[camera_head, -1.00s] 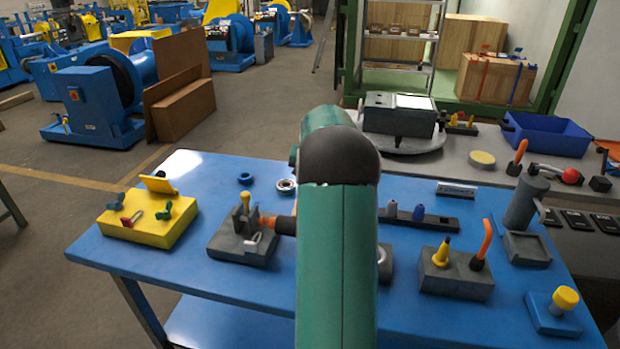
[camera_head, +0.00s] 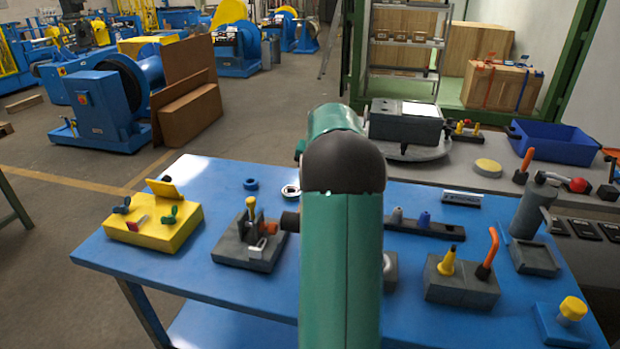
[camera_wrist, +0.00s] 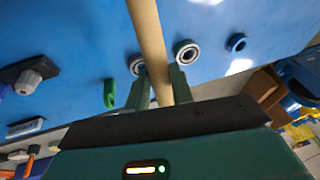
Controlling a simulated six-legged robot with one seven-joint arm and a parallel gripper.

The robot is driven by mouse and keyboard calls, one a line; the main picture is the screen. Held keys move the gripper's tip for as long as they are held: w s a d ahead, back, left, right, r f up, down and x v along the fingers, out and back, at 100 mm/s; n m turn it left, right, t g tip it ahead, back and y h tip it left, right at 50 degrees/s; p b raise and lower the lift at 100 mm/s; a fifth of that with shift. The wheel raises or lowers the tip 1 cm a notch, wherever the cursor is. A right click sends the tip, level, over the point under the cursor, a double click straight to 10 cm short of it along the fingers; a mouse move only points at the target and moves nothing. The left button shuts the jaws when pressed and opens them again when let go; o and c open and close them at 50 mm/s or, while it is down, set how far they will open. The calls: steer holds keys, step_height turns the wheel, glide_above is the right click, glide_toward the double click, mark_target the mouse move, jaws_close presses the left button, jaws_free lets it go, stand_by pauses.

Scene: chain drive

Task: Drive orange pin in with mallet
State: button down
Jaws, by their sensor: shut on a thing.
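In the wrist view my gripper (camera_wrist: 160,70) is shut on a tan rod, which looks like the mallet handle (camera_wrist: 148,30). The rod runs up out of that picture, and the mallet head is not seen there. In the head view my arm hides the gripper. A grey fixture block (camera_head: 238,251) with an upright yellow peg (camera_head: 251,208) stands on the blue table. A dark cylinder (camera_head: 290,221) lies at the fixture's right side, beside my arm; I cannot tell whether it is the mallet head.
A yellow block (camera_head: 150,235) with clamps stands left on the blue table (camera_head: 200,172). A grey block (camera_head: 455,284) holding a yellow cone and an orange hooked handle stands right. A blue ring (camera_head: 250,184) lies behind the fixture. Bearing rings (camera_wrist: 187,53) show in the wrist view.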

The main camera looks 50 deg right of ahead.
steer(key=shift+s+d+r, duration=0.1)
steer(key=shift+s+r, duration=0.15)
steer(key=shift+r, duration=0.45)
steer(key=shift+s+d+r, duration=0.1)
steer(key=shift+s+r, duration=0.1)
steer(key=shift+r, duration=0.55)
steer(key=shift+s+d+r, duration=0.1)
steer(key=shift+s+r, duration=0.15)
steer(key=shift+r, duration=0.45)
